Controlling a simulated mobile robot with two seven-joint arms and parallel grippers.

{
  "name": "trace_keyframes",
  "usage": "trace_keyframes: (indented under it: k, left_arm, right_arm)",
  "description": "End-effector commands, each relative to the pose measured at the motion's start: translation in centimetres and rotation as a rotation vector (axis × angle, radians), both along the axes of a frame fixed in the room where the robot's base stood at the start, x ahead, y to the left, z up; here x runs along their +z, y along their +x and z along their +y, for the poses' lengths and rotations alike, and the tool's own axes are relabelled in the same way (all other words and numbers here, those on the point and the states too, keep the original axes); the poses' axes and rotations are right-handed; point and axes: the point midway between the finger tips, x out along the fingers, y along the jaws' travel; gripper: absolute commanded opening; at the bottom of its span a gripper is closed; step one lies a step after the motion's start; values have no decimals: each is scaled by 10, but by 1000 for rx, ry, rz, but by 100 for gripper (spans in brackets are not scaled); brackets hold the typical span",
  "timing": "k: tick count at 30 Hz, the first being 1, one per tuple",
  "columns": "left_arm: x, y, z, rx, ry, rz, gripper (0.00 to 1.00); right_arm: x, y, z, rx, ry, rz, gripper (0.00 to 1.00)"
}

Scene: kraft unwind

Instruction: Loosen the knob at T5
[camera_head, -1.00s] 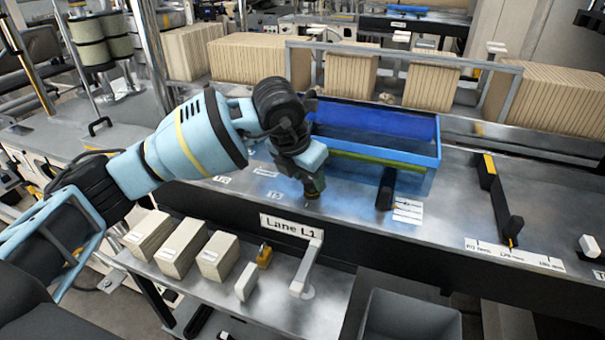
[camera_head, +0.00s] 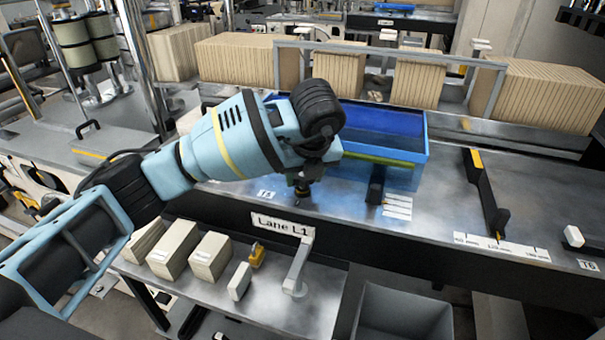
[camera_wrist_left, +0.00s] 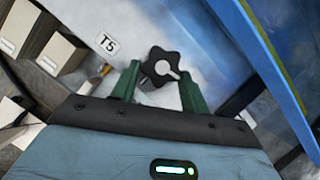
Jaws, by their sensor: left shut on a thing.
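The knob (camera_wrist_left: 163,67) is a black star shape with a pale slotted centre. In the left wrist view it sits at the tips of the green fingers of my left gripper (camera_wrist_left: 160,88), which is shut on it. The white T5 label (camera_wrist_left: 107,43) lies on the metal deck beside it. In the head view my left gripper (camera_head: 301,190) points down at the deck near the T5 label (camera_head: 266,194), and its wrist and fingers mostly hide the knob. My right gripper is not in view.
A blue tray (camera_head: 422,160) stands on the deck just behind and right of my left gripper. A black bar (camera_head: 376,184) stands to its right.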

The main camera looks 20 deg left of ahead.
Motion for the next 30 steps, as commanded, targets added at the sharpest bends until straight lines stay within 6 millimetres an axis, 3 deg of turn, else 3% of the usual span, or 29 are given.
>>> trace_keyframes:
  k: [1,12,28,29,30]
  left_arm:
    - [-11,-2,-2,28,4,22,22]
    - [-11,-1,-3,180,5,23,22]
    - [-11,0,-3,203,4,21,22]
    - [-11,0,-3,203,4,21,46]
    - [-11,0,-3,203,4,22,51]
  right_arm:
    - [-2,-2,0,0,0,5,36]
    - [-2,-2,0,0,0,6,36]
    - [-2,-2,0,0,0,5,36]
    - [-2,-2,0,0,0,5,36]
    - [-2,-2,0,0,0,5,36]
